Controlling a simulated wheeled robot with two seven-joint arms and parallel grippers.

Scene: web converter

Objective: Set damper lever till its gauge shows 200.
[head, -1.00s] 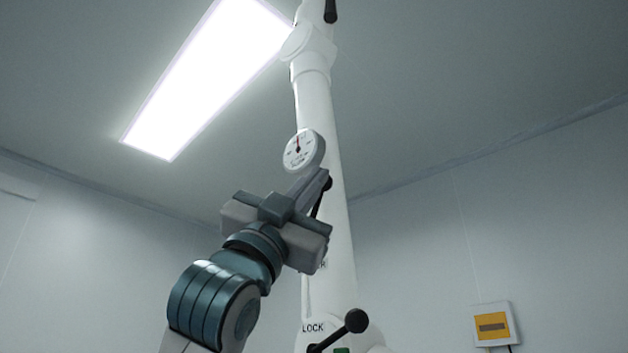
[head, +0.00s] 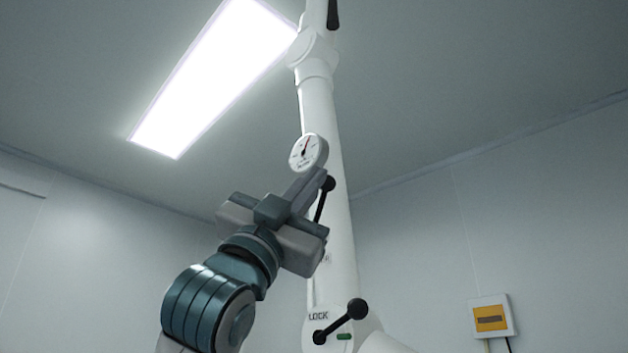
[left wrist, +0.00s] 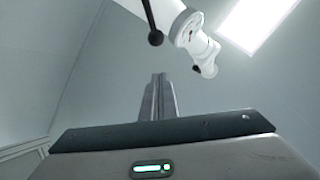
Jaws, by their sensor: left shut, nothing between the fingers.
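A round white gauge (head: 308,153) sits on the upper white pipe, its red needle pointing up and slightly right. Its numbers are too small to read. Just below it, a black lever with a ball knob (head: 328,184) stands tilted up to the right; I take this as the damper lever. My left gripper (head: 314,181) is shut and empty, its fingertips just left of the knob and below the gauge. Touching or apart, I cannot tell. In the left wrist view the shut fingers (left wrist: 158,84) point up, with a black knob (left wrist: 155,38) beyond them. My right gripper is out of view.
The white pipe (head: 342,240) rises through the middle. Lower down, a second black lever (head: 340,322) sits by a LOCK label and a green mark. A yellow and white box (head: 491,317) is on the right wall. A ceiling light (head: 212,80) is above.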

